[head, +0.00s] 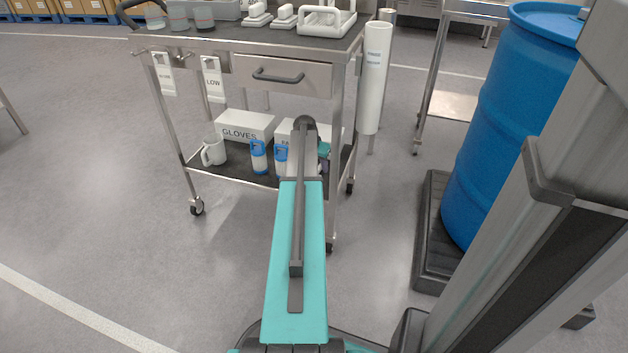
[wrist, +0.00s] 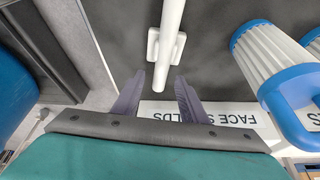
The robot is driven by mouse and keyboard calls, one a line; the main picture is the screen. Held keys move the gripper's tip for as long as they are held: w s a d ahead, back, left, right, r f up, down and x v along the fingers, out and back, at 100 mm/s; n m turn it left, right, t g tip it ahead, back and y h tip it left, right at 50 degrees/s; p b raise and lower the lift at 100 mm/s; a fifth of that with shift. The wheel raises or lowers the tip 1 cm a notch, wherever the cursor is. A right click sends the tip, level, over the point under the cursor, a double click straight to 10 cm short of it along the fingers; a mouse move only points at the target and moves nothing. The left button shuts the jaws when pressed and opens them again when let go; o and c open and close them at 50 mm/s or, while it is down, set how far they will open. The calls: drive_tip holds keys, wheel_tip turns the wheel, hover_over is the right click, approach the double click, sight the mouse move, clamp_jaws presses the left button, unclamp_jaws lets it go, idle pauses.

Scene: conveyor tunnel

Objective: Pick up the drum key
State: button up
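In the wrist view a white rod-shaped tool with a short cross-piece, which looks like the drum key (wrist: 172,30), lies on a dark surface. Its top end runs out of the picture. My gripper (wrist: 160,78) is open, with its two dark fingers apart. The near end of the white rod shows between the fingertips; I cannot tell whether it is at finger depth or beyond, and no grip is seen. In the head view the drum key is not visible and my arm hides most of the gripper by the cart's lower shelf.
A blue drum (head: 505,110) stands right of the cart.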

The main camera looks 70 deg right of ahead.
drive_tip(key=shift+d+f, duration=0.3)
drive_tip(key=shift+f, duration=0.3)
drive_tip(key=shift+c, duration=0.4)
clamp_jaws()
